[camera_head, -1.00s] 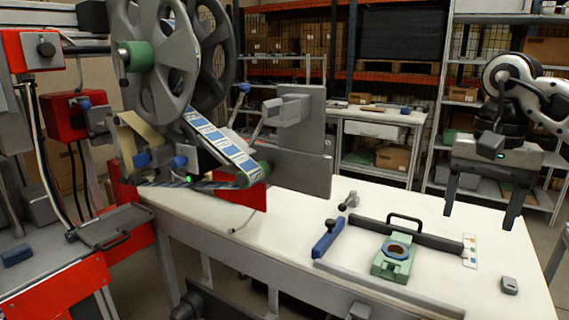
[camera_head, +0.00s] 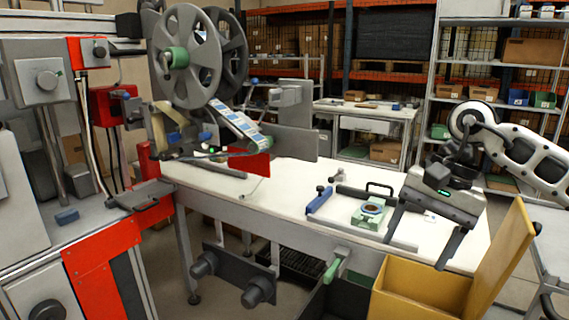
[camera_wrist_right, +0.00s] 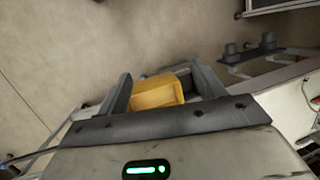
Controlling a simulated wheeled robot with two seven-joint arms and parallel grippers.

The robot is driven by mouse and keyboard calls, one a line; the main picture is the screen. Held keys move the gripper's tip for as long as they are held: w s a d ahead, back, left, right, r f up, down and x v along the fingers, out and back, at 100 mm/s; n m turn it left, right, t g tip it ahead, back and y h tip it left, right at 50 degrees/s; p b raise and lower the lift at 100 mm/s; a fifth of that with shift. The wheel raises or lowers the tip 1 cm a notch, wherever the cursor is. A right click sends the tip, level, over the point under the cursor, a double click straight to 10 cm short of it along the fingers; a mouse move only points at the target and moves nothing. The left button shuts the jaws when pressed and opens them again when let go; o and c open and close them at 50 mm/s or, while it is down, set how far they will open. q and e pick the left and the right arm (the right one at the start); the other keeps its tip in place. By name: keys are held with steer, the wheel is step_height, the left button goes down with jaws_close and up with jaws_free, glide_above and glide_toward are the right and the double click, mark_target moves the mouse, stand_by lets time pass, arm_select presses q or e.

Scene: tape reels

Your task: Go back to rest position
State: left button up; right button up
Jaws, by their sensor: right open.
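My right gripper (camera_head: 418,238) is at the right in the head view, with its two fingers spread wide and pointing down. It is empty, in front of the right part of the white table (camera_head: 290,199). In the right wrist view, the open fingers (camera_wrist_right: 162,88) have the yellow box (camera_wrist_right: 156,92) showing between them, farther off. My left gripper is in neither view. The tape reels (camera_head: 188,57) stand on the machine at the left, with a blue-and-white label strip (camera_head: 236,122) running down from them.
A green fixture (camera_head: 369,214), a blue-handled bar (camera_head: 320,200) and a black-handled bar (camera_head: 362,194) lie on the table. The yellow box (camera_head: 421,302) with a raised lid stands below its front edge. Shelves (camera_head: 478,90) stand behind. The table's middle is mostly bare.

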steer(key=s+a+m+t+y+p, duration=0.15)
steer(key=s+a+m+y, duration=0.25)
steer(key=a+m+y, duration=0.6)
steer(key=s+a+m+t+y+p, duration=0.1)
steer(key=s+a+m+t+y, duration=0.25)
steer(key=a+m+y, duration=0.7)
steer(key=w+d+f+m+t+h, duration=0.1)
steer(key=d+f+m+t+h, duration=0.4)
steer(key=m, duration=0.8)
steer(key=w+f+m+t+h, duration=0.1)
steer(key=f+m+t+h, duration=0.2)
steer(key=m+t+h, duration=0.8)
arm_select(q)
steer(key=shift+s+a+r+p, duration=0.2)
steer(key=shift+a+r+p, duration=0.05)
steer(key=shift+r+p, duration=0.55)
arm_select(e)
steer(key=s+d+f+m+g+h, duration=0.2)
steer(key=s+d+f+m+g, duration=0.2)
steer(key=f+m, duration=0.5)
steer(key=s+d+f+m+g+h, duration=0.2)
steer(key=s+d+f+m+g, duration=0.2)
steer(key=s+f+m, duration=0.5)
steer(key=shift+d+m+g, duration=0.15)
steer(key=shift+m+g, duration=0.3)
steer(key=shift+g, duration=0.35)
